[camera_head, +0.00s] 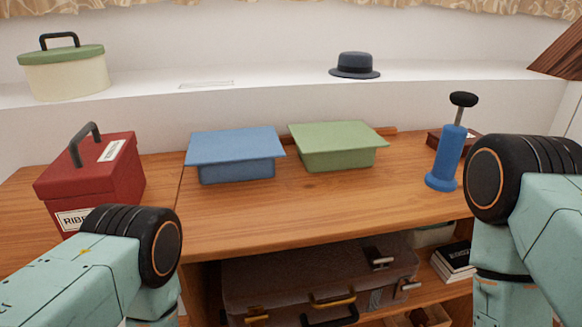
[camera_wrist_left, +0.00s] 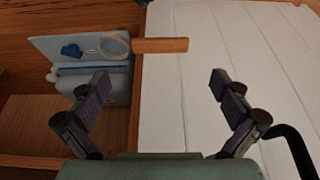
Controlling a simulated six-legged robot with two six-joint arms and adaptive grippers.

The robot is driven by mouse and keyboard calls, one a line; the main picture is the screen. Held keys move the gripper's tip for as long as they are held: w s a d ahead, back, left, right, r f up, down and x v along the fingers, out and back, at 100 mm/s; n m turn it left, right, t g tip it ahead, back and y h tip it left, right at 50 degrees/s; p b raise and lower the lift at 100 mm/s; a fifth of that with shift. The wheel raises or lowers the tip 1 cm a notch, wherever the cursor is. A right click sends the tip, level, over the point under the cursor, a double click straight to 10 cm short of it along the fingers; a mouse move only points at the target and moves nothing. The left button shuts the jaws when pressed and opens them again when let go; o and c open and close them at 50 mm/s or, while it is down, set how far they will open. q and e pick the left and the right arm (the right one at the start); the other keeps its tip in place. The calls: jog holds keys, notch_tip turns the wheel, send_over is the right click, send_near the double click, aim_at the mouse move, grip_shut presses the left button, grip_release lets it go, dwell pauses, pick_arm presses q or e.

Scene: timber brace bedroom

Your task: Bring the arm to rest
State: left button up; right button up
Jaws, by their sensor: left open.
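In the head view my left arm comes in from the lower left and my right arm from the right, both bent, with their grippers out of the picture. My left gripper (camera_wrist_left: 165,90) shows in the left wrist view. Its two fingers are spread wide apart with nothing between them. Beyond the fingers are a white planked surface (camera_wrist_left: 235,60) and a wooden shelf (camera_wrist_left: 50,115) holding a light blue item (camera_wrist_left: 115,85). My right gripper is hidden from both views.
A red box (camera_head: 95,175), blue lidded box (camera_head: 236,157), green lidded box (camera_head: 337,147) and blue pump-like object (camera_head: 446,155) stand on the wooden top (camera_head: 300,205). A suitcase (camera_head: 300,280) lies on the shelf below. A hat (camera_head: 355,66) and cream tin (camera_head: 65,73) sit on the ledge.

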pick_arm(q)
jog(key=shift+x, duration=4.55)
